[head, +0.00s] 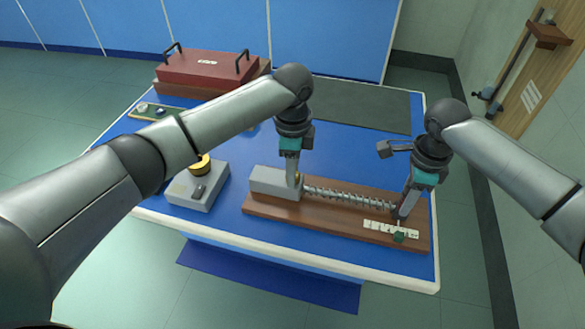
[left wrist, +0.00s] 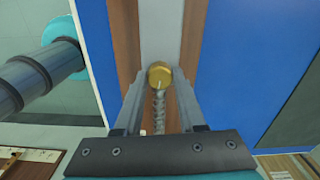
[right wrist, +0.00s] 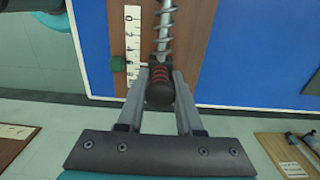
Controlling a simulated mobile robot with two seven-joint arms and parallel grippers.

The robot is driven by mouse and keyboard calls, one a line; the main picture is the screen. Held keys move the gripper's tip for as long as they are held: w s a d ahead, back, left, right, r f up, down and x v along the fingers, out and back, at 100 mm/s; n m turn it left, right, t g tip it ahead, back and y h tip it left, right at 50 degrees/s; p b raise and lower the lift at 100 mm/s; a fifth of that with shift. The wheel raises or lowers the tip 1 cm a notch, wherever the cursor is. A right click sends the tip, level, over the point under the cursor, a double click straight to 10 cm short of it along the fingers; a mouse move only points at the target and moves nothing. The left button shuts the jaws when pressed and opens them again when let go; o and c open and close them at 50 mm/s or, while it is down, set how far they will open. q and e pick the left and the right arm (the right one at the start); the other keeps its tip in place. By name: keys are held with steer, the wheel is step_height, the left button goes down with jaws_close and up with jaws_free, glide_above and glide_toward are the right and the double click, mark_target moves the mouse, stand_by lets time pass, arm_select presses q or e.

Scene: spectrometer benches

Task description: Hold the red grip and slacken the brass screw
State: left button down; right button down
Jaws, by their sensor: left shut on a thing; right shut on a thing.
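The brass screw (left wrist: 159,73) is a round knob at the end of a grey block (head: 268,181) on a wooden board (head: 320,233). My left gripper (head: 294,181) points down at it, with its fingers closed on either side of it. The red grip (right wrist: 161,76) is a ribbed piece with a dark round end, at the other end of a coil spring (head: 345,196). My right gripper (head: 401,212) is shut around the red grip, which is mostly hidden in the head view.
A white scale (head: 385,228) with a green marker (head: 399,237) lies beside the red grip. A grey box with a yellow knob (head: 199,186) stands left of the board. A red case (head: 207,70) with black handles and a dark mat (head: 365,106) are at the back.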

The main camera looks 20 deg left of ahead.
arm_select(q)
steer(key=n, duration=0.7)
stand_by(0.5)
steer(key=shift+w, duration=0.1)
steer(key=c, duration=0.5)
jaws_free()
step_height(320, 180, up, 12)
stand_by(0.4)
